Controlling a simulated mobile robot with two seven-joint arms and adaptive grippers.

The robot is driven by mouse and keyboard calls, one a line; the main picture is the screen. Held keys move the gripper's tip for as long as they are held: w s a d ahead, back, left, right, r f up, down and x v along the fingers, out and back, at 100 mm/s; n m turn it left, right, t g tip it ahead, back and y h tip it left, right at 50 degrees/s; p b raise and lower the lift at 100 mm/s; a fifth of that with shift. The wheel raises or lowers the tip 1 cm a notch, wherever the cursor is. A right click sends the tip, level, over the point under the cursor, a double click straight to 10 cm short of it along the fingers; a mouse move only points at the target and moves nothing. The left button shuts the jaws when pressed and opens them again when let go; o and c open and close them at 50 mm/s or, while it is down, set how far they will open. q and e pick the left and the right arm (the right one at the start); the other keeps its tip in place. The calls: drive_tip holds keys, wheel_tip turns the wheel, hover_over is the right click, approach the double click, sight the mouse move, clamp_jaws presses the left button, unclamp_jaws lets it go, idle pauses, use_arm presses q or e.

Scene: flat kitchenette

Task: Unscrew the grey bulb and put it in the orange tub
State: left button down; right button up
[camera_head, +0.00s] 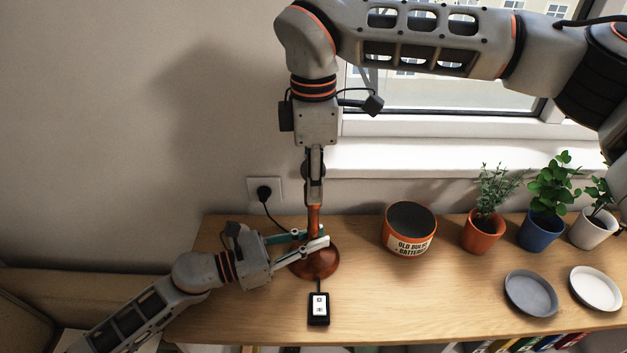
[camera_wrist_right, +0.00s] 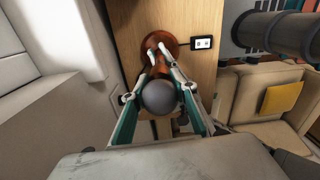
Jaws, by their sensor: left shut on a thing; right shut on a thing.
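The lamp has a round copper-red base (camera_head: 318,266) and an upright stem (camera_head: 313,218) on the wooden counter. The grey bulb (camera_wrist_right: 160,97) is a round ball at the stem's top in the right wrist view. My right gripper (camera_head: 314,178) points straight down and is shut on the bulb, fingers at its sides. They mostly hide it in the head view. I cannot tell how far the bulb is screwed in. My left gripper (camera_head: 316,240) is shut on the lower stem, just above the base. The orange tub (camera_head: 391,236), labelled for old bulbs and batteries, stands upright right of the lamp.
A small black switch box (camera_head: 318,309) lies in front of the lamp. A cable runs to a wall socket (camera_head: 264,190). Potted plants (camera_head: 483,235) stand right of the tub, with a grey plate (camera_head: 531,294) and a white plate (camera_head: 596,289) in front. Counter between lamp and tub is clear.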

drive_tip(key=n, duration=2.1)
drive_tip(key=shift+r, duration=0.1)
drive_tip(key=n, duration=0.8)
drive_tip(key=shift+n, duration=0.3)
drive_tip(key=n, duration=1)
clamp_jaws()
unclamp_jaws()
drive_tip(key=n, duration=1.9)
drive_tip(key=shift+w, duration=0.1)
drive_tip(key=o, duration=1.3)
